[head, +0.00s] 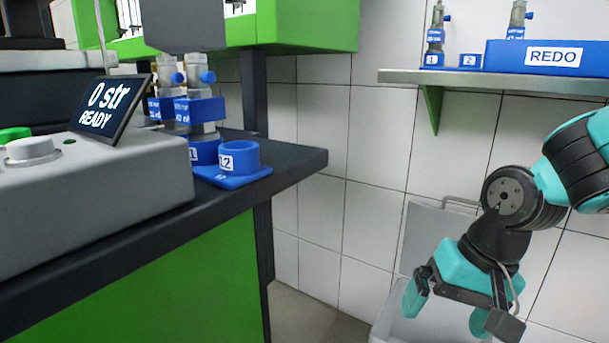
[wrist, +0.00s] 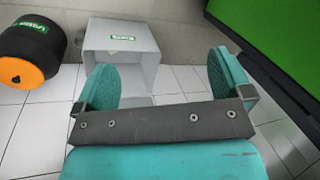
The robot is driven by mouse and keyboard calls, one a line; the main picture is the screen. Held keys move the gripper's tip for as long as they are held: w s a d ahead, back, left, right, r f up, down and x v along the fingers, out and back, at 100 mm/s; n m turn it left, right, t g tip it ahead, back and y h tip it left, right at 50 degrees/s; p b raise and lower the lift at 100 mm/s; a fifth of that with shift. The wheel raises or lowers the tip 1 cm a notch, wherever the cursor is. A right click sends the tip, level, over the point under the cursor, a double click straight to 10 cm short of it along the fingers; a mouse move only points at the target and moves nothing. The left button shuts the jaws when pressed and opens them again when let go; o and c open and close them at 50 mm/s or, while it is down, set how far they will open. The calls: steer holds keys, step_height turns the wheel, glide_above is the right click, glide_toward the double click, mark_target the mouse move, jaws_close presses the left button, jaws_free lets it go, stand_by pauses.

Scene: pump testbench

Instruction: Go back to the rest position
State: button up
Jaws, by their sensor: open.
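My gripper (head: 446,309) hangs at the lower right of the head view, pointing down, with its teal fingers spread apart. Nothing is between the fingers. In the wrist view my gripper (wrist: 162,85) is also open and empty, above the tiled floor. A light grey bin (wrist: 125,52) with a green label stands on the floor beyond the fingers. Part of the bin (head: 385,325) also shows behind my gripper in the head view.
A dark bench (head: 300,158) holds a grey machine (head: 100,185) reading "0 str READY" and a blue holder (head: 239,165). At right, a wall shelf (head: 420,77) bears a blue REDO box (head: 500,60).

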steer(key=s+a+r+n+y+p, duration=0.1)
steer(key=s+a+r+n, duration=0.3)
steer(key=s+r+n, duration=0.45)
step_height(320, 180, up, 36)
steer(key=s+p, duration=0.2)
steer(key=p, duration=3.6)
steer(key=shift+s+r+g, duration=0.15)
steer(key=shift+s+g, duration=0.15)
steer(key=shift+s, duration=0.05)
